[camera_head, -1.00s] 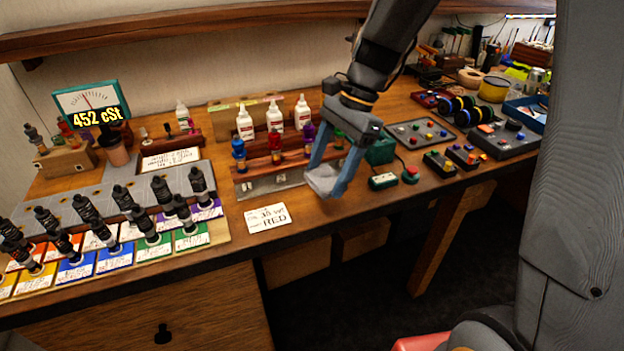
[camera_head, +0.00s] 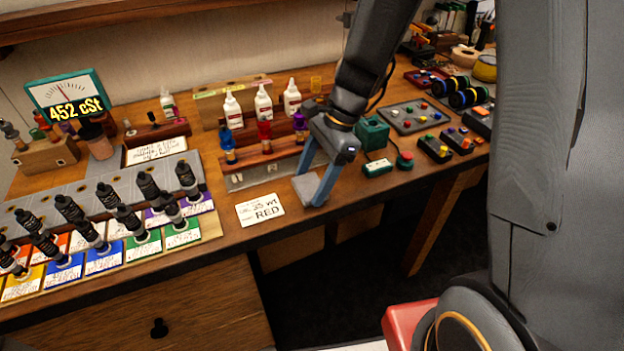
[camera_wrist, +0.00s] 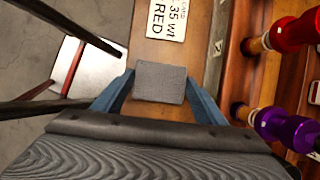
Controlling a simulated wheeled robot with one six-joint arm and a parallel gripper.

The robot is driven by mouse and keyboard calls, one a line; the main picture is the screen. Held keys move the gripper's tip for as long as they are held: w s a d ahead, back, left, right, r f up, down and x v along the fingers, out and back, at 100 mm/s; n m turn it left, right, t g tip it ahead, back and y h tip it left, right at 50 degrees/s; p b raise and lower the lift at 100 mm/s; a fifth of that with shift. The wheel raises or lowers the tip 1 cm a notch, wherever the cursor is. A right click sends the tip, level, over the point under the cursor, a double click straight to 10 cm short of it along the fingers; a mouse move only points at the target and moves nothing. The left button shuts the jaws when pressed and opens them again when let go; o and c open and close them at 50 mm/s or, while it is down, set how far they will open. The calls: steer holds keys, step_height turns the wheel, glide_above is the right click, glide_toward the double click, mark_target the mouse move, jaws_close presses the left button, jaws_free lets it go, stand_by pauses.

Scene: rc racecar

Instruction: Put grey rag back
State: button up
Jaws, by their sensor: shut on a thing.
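The grey rag (camera_head: 305,187) is a small folded square pad between the blue fingertips of my gripper (camera_head: 314,190), near the front edge of the bench. In the wrist view the rag (camera_wrist: 160,82) sits between the two blue fingers of my gripper (camera_wrist: 160,98), which are shut on it. The bench wood shows beyond it. I cannot tell whether the rag touches the bench top.
A card reading RED (camera_head: 260,210) lies left of the rag. A rack with blue, red and purple bottles (camera_head: 264,135) stands behind it. A green box (camera_head: 372,134) and a small switch box (camera_head: 377,168) are to the right. Many black shock absorbers (camera_head: 110,195) stand at left.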

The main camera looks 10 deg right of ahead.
steer(key=shift+f, duration=0.25)
steer(key=shift+f, duration=0.1)
steer(key=o, duration=1.1)
steer(key=b+v, duration=0.2)
steer(key=v, duration=1)
steer(key=shift+s+d+f+n+t+h, duration=0.55)
steer(key=shift+s+d+f+n, duration=0.85)
steer(key=shift+n, duration=1.05)
steer(key=shift+s+d+f+n+t+h, duration=0.25)
steer(key=shift+s+d+f+n+h, duration=0.75)
steer(key=shift+s+n, duration=1.1)
steer(key=shift+s+d+f+n+t+h, duration=0.5)
steer(key=shift+s+d+f+n, duration=0.85)
steer(key=shift+n, duration=1.5)
steer(key=shift+w+d+r, duration=0.1)
steer(key=shift+w, duration=0.1)
